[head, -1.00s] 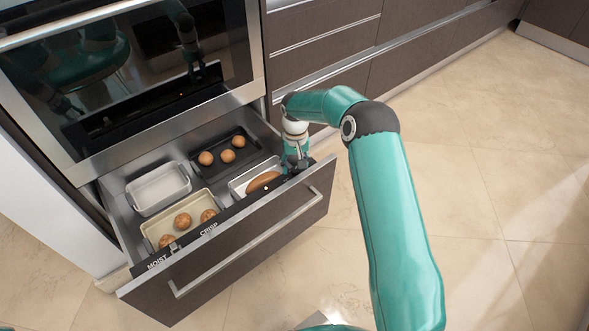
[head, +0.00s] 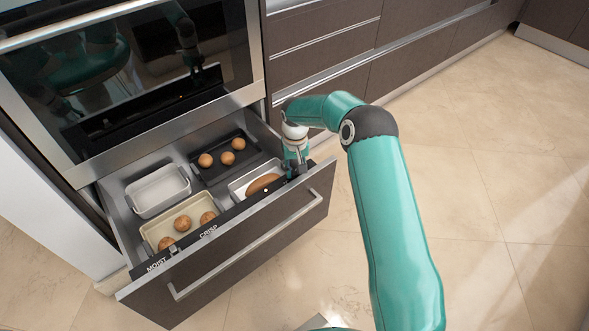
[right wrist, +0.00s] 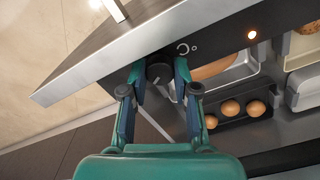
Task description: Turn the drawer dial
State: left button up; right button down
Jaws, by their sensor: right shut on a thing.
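The drawer dial (right wrist: 158,68) is a dark round knob on the top edge of the open drawer front (right wrist: 105,60). In the right wrist view, the two fingers of my right gripper (right wrist: 160,76) are on either side of it, shut on it. In the head view, my right gripper (head: 296,166) reaches down to the right end of the drawer's control strip (head: 225,217). There it hides most of the dial. My left gripper is not in view.
The oven (head: 130,75) is above. Floor (head: 500,200) to the right is clear.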

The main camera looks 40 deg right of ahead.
aim_at(295, 171)
jog(key=n+p, duration=0.1)
jog(key=n, duration=0.4)
jog(key=shift+r+n, duration=0.1)
jog(key=shift+n, duration=0.2)
jog(key=n+p, duration=0.1)
jog(key=n, duration=0.5)
dwell(0.4)
jog(key=c, duration=0.9)
grip_release()
jog(key=shift+o, duration=0.2)
notch_tip(295, 171, up, 12)
